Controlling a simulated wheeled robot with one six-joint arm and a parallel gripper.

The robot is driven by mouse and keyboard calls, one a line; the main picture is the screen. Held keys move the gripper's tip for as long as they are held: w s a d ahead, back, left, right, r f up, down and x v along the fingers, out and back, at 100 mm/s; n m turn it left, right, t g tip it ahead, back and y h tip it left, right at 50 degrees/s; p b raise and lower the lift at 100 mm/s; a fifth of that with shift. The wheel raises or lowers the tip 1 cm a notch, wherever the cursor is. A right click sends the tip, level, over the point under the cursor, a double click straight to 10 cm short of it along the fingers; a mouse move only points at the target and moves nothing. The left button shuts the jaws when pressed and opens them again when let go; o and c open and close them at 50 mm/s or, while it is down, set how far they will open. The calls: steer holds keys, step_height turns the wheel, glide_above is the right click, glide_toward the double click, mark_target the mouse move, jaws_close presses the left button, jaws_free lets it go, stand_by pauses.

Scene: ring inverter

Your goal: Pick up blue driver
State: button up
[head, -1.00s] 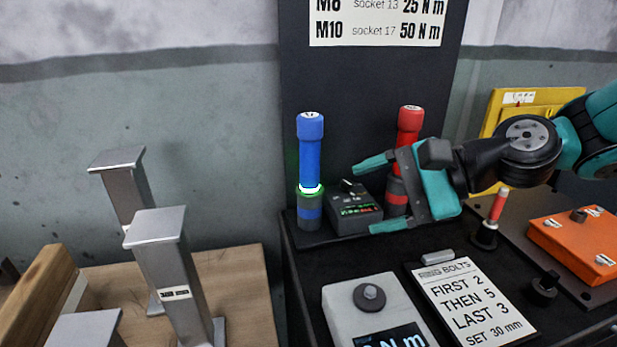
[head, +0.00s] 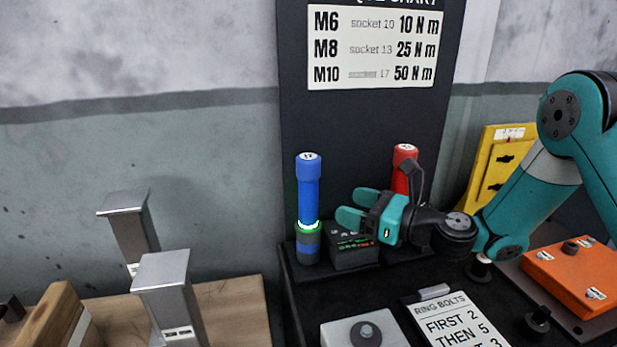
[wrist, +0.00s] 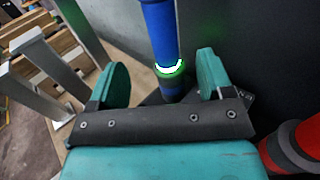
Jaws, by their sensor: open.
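The blue driver (head: 308,188) stands upright in its dark base on the left of the black bench, with a glowing green-white ring low on its body. It also shows in the wrist view (wrist: 162,38), ahead of and between my fingers. My gripper (head: 356,207) is open and empty, to the right of the blue driver, its fingers pointing left toward it. In the wrist view, the two teal fingers of my gripper (wrist: 160,85) are spread wide, apart from the driver. The driver's top is out of the wrist view.
A red driver (head: 402,170) stands behind my gripper and shows at the right of the wrist view (wrist: 300,145). A dark charger box with a display (head: 352,250) sits right of the blue driver. A grey torque tester (head: 345,333) is in front. Metal posts (head: 165,290) stand at left.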

mark_target(317, 193)
steer(key=p+x, duration=0.4)
steer(key=x, duration=0.1)
steer(key=shift+w+a, duration=0.1)
steer(key=shift+a, duration=0.2)
steer(key=p+x, duration=0.2)
steer(key=x, duration=0.2)
steer(key=shift+w, duration=0.1)
steer(key=shift+w+a+p, duration=0.3)
steer(key=shift+a, duration=0.2)
steer(key=c, duration=1.2)
steer(key=shift+c, duration=0.2)
steer(key=shift+r, duration=0.1)
